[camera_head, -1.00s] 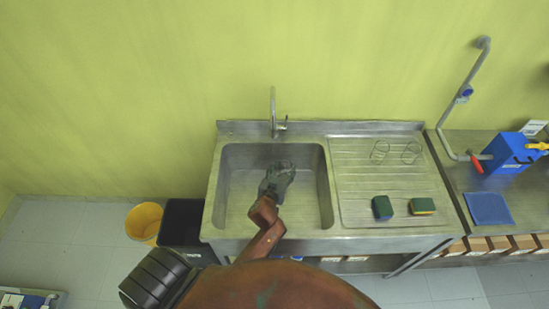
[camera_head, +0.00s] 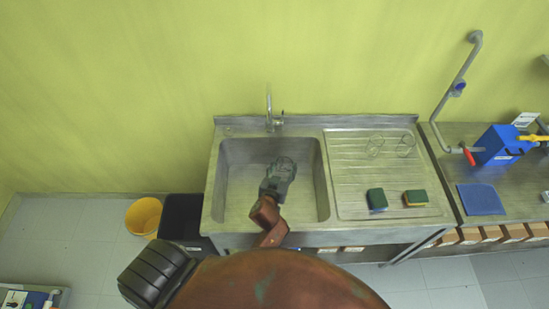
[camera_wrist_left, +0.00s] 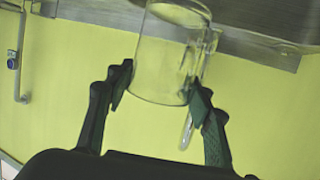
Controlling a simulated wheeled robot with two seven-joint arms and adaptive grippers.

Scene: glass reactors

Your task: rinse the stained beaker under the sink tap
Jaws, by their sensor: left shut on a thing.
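My left gripper (camera_head: 280,174) is over the sink basin (camera_head: 239,195), in front of the tap (camera_head: 269,110). In the left wrist view its fingers (camera_wrist_left: 160,93) are shut on the sides of a clear glass beaker (camera_wrist_left: 165,60). The beaker looks tilted in that view, and I cannot make out a clear stain on it. In the head view the gripper largely hides the beaker. The tap stands at the back of the basin; no water stream is visible. My right gripper is not in view.
Two clear glasses (camera_head: 375,146) (camera_head: 405,145) stand on the drainboard (camera_head: 350,180), with two green sponges (camera_head: 377,200) (camera_head: 415,198) nearer its front. A blue box (camera_head: 497,146) and a blue mat (camera_head: 481,199) are on the right bench. A yellow bucket (camera_head: 143,216) stands at left.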

